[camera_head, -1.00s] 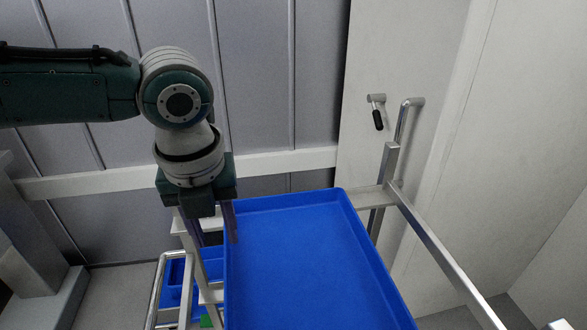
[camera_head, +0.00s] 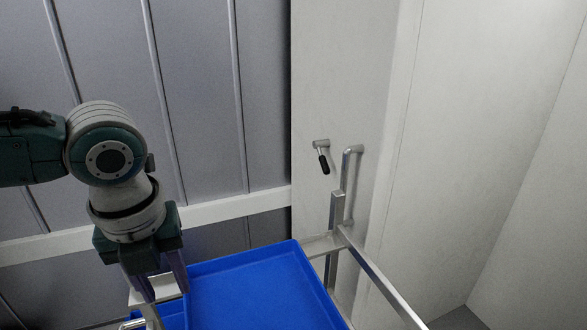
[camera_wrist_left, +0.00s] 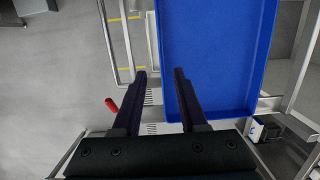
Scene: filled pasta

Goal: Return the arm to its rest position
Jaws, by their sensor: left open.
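My left gripper (camera_head: 166,291) is at the lower left of the head view, with its arm coming in from the left. Its two dark fingers point down and stand apart with nothing between them. They are at the left edge of a blue tray (camera_head: 258,284), which looks empty where it shows. In the left wrist view the open fingers (camera_wrist_left: 160,72) reach toward the tray (camera_wrist_left: 213,50), the right finger overlapping its left edge. I cannot tell whether it touches. My right gripper is not in view.
A metal rack frame (camera_head: 375,277) surrounds the tray. A second blue tray (camera_head: 172,318) shows partly at lower left. A door handle (camera_head: 322,157) is on the pale wall behind. A small red object (camera_wrist_left: 111,105) shows left of the fingers in the wrist view.

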